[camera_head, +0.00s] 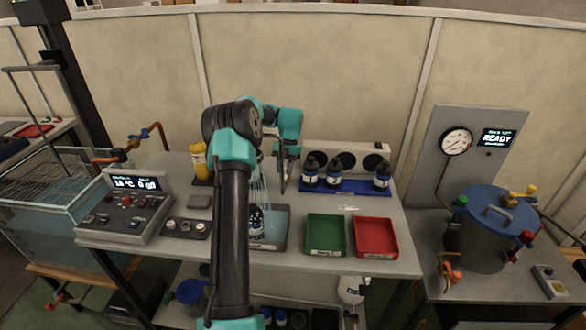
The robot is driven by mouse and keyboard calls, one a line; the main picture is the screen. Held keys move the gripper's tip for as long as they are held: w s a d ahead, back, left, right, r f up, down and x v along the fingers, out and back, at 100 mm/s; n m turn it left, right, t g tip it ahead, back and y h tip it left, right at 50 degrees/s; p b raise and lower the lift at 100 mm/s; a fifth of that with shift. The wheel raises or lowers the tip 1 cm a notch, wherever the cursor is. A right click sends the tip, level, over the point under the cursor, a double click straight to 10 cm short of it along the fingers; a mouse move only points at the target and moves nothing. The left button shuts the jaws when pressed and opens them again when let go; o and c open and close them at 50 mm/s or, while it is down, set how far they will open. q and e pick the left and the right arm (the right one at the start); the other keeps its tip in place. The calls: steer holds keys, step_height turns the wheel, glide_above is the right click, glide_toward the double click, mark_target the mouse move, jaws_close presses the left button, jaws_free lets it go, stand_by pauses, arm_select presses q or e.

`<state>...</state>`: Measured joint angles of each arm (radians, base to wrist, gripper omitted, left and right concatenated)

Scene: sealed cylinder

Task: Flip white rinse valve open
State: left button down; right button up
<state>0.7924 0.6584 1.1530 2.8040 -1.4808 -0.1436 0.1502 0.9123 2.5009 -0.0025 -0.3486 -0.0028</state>
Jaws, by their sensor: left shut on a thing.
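My left arm comes up from the bottom middle and bends right at the top. My left gripper (283,186) is low below its teal wrist, above the back of the grey tray. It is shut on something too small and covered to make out. Thin pale streaks like running water (264,185) come down left of the gripper towards the grey tray (283,236). A dark bottle with a white label (257,222) stands in that tray, partly behind my arm. I cannot make out the white rinse valve; my arm and gripper cover that area. My right gripper is out of view.
A green tray (326,235) and a red tray (375,238) lie right of the grey one. Several dark bottles stand on a blue rack (345,187) behind. A yellow bottle (199,162) and a control box (125,208) are left. A blue-lidded vessel (485,225) stands far right.

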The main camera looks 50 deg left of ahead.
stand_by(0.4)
arm_select(q)
steer(key=c, duration=0.9)
jaws_free()
steer(key=shift+o, duration=0.2)
